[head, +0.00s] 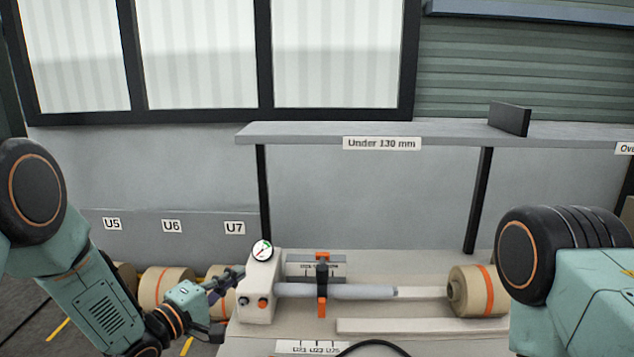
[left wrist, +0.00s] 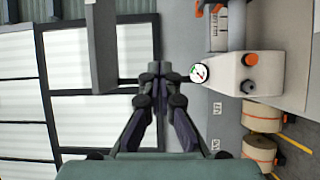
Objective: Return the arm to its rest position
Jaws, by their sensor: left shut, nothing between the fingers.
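My left arm comes in from the left in the head view. Its gripper (head: 232,277) is shut and empty, just left of the white unwind unit (head: 262,288) with the round gauge (head: 262,250). In the left wrist view the two fingers (left wrist: 160,78) meet at their tips with nothing between them. The same unit (left wrist: 232,74) and gauge (left wrist: 198,72) stand to the right of the fingers there. My right arm shows at the right edge of the head view, but its gripper is out of sight.
A shaft (head: 350,291) with an orange-and-black clamp (head: 322,285) runs right from the unit to a kraft roll (head: 482,291). Kraft rolls (head: 165,286) lie behind my left arm under labels U5 to U7. A shelf (head: 290,132) labelled "Under 130 mm" spans above. A black cable (head: 375,345) lies in front.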

